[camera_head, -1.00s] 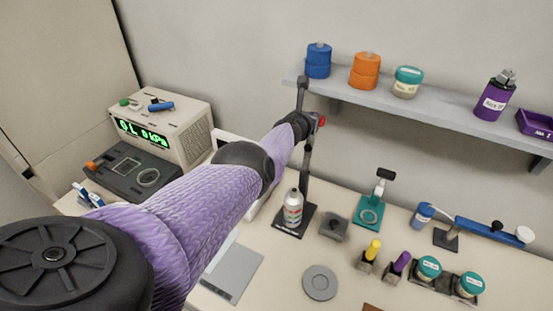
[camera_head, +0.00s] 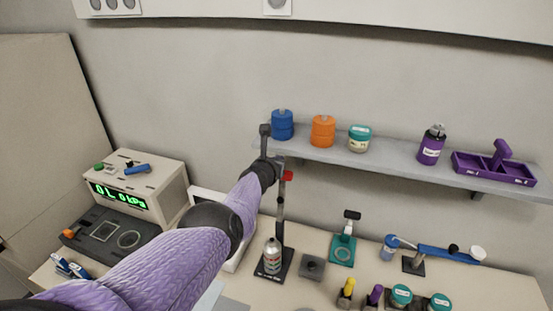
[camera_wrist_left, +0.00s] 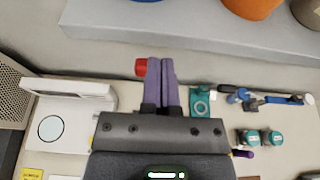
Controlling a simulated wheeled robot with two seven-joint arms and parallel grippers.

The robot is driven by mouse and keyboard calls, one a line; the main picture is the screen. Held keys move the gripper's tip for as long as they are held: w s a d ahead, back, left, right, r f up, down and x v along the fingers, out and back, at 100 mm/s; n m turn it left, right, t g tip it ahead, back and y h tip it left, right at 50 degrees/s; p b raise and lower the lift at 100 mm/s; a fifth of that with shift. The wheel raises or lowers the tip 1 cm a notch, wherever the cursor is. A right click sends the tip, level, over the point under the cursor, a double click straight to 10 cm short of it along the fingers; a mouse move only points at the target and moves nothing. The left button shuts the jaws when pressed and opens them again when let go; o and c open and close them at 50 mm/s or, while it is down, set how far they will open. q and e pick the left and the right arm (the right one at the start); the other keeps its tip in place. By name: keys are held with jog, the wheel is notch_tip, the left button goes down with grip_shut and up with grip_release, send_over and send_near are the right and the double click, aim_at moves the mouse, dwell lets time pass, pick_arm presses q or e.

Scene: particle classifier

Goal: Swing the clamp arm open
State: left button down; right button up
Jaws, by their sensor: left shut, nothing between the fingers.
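A dark stand (camera_head: 280,215) with a red knob (camera_head: 288,175) rises from a black base; it looks like the clamp stand, but my arm hides part of it. A dark piece with a block-like top (camera_head: 265,130) shows above my wrist; I cannot tell how it joins the stand. My left arm reaches toward the stand, and its fingertips are hidden in the head view. In the left wrist view my left gripper (camera_wrist_left: 160,62) has its purple fingers together and empty, with the red knob (camera_wrist_left: 141,67) just left of them. Contact cannot be told. My right gripper is out of view.
A silver bottle (camera_head: 272,256) stands at the stand's base. A shelf (camera_head: 395,165) with blue, orange, teal and purple containers is behind. A teal fixture (camera_head: 342,250) and a blue lever device (camera_head: 447,252) stand to the right. A display box (camera_head: 160,185) is left.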

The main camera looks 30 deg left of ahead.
pick_arm(q)
jog(key=r+p, duration=0.2)
jog(key=r, duration=0.1)
jog(key=shift+s+r, duration=0.15)
jog(key=shift+s, duration=0.25)
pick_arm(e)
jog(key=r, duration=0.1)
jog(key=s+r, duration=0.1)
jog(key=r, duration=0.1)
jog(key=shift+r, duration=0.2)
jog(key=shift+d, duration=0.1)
